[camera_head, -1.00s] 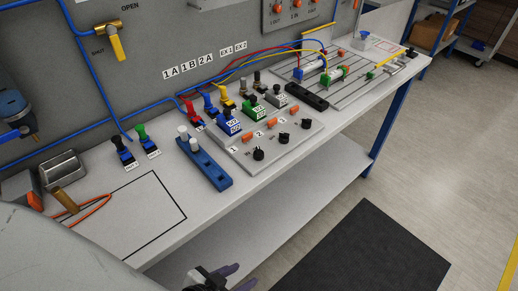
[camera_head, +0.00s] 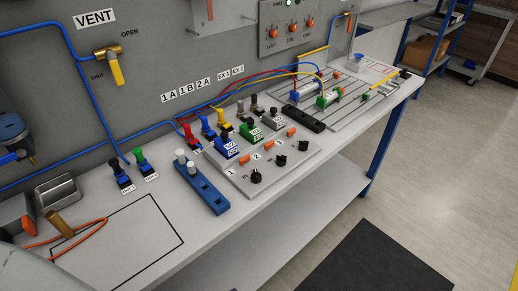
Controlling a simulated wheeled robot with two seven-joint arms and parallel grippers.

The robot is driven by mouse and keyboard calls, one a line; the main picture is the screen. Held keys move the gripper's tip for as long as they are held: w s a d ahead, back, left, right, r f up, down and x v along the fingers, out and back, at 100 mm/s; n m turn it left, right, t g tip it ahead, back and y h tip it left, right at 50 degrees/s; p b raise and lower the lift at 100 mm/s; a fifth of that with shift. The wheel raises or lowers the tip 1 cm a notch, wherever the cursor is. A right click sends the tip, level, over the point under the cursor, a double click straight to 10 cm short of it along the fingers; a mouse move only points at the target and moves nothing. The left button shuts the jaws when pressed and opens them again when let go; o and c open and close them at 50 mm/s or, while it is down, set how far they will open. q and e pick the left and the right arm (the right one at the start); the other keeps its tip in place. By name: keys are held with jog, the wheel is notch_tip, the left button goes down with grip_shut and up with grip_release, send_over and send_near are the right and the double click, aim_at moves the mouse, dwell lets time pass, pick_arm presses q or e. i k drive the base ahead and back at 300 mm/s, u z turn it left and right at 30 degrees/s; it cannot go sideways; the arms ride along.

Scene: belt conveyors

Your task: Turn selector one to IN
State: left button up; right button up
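Selector one is most likely the black knob (camera_head: 256,177) nearest the front left of a grey panel (camera_head: 240,183) on the bench, close to the label 1. Two more black knobs, one in the middle (camera_head: 279,160) and one at the right (camera_head: 303,146), stand further along the same panel. The small marks around the knobs are too small to read, so I cannot tell which way selector one points. Neither of my grippers is in view, and nothing touches the knobs.
A blue block with white-topped pegs (camera_head: 203,187) stands left of the panel. Orange parts (camera_head: 268,145) and coloured valves (camera_head: 226,147) sit behind the knobs. A yellow-handled valve (camera_head: 115,67) is on the wall. The space in front of the bench edge is clear.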

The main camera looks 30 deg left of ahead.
aim_at(256, 177)
jog(key=u, duration=3.4)
jog(key=k, duration=0.55)
jog(key=z, duration=1.3)
